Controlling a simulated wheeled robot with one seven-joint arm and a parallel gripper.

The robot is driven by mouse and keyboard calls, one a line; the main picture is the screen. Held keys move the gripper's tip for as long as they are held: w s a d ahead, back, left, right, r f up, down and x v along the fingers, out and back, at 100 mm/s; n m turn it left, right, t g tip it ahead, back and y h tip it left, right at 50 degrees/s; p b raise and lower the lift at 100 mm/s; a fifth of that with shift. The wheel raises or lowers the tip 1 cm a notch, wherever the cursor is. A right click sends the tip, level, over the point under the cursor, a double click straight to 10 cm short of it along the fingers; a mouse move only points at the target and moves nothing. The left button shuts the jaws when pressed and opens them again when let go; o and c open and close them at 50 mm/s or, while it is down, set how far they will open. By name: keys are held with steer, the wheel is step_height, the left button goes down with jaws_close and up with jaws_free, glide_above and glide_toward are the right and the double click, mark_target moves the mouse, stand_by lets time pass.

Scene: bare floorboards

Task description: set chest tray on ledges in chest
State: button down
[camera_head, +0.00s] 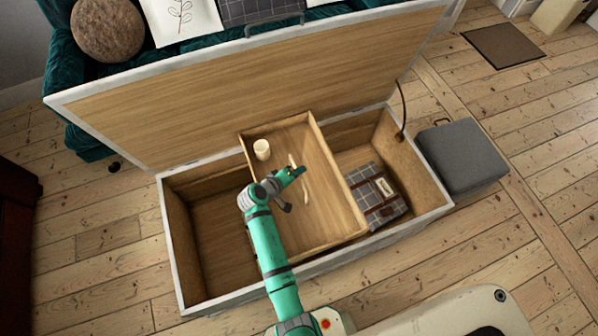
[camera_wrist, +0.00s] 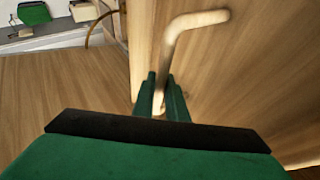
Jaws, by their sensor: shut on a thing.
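The chest tray (camera_head: 325,212) is a shallow wooden tray. In the head view it spans the middle of the open chest (camera_head: 178,246) from back to front, with its back end overlapping the lid's lower edge. I cannot tell whether it rests on the ledges or hangs just above them. My gripper (camera_head: 297,172) is over the tray and shut on its bent, pale wooden handle. The wrist view shows the handle (camera_wrist: 192,22) between the two green fingers (camera_wrist: 160,95). The ledges are hard to make out.
A pale cup (camera_head: 262,149) stands in the tray. A folded plaid blanket (camera_head: 372,195) lies in the chest's right part; the left part looks empty. The raised lid (camera_head: 200,105) leans behind. A grey box (camera_head: 461,158) stands right of the chest.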

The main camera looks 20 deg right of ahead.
steer(key=shift+w+f, duration=0.1)
steer(key=shift+f, duration=2.9)
